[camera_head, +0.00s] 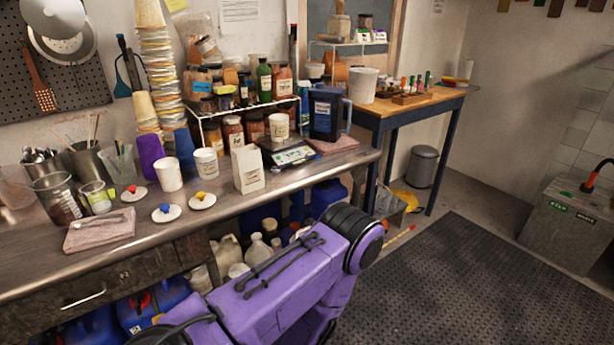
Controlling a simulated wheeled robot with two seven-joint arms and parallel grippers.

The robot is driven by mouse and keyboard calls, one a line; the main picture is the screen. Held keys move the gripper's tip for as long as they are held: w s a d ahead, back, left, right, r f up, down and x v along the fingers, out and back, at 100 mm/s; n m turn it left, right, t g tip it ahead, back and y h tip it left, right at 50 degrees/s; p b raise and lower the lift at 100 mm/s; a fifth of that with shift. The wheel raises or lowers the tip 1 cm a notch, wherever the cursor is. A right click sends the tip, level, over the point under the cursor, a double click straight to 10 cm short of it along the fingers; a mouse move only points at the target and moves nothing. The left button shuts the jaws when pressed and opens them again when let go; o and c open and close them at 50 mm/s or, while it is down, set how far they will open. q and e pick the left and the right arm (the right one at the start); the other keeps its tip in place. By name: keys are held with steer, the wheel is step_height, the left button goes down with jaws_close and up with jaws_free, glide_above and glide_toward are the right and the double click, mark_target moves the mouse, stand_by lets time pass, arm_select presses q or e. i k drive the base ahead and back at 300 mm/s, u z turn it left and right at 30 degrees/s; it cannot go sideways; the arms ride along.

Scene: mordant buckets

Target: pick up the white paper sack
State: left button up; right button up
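A white paper sack (248,170) with a small label on its front stands upright near the front edge of the steel counter (330,170), in the middle of the head view. It stands in front of a digital scale (287,153), and nothing holds it. A purple arm of mine crosses the lower middle of the view, in front of the counter and below the sack. No fingertips of either gripper show.
Left of the sack stand a white tub (206,163) and a white cup (168,173). A dark blue jug (326,115) stands behind right. The dark floor mat (460,275) is clear.

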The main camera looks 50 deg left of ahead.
mark_target(247, 160)
steer(key=z, duration=0.25)
steer(key=i, duration=0.25)
steer(key=u, duration=0.75)
steer(key=i, duration=1.4)
steer(key=u, duration=1.75)
steer(key=i, duration=0.85)
steer(key=u, duration=1.05)
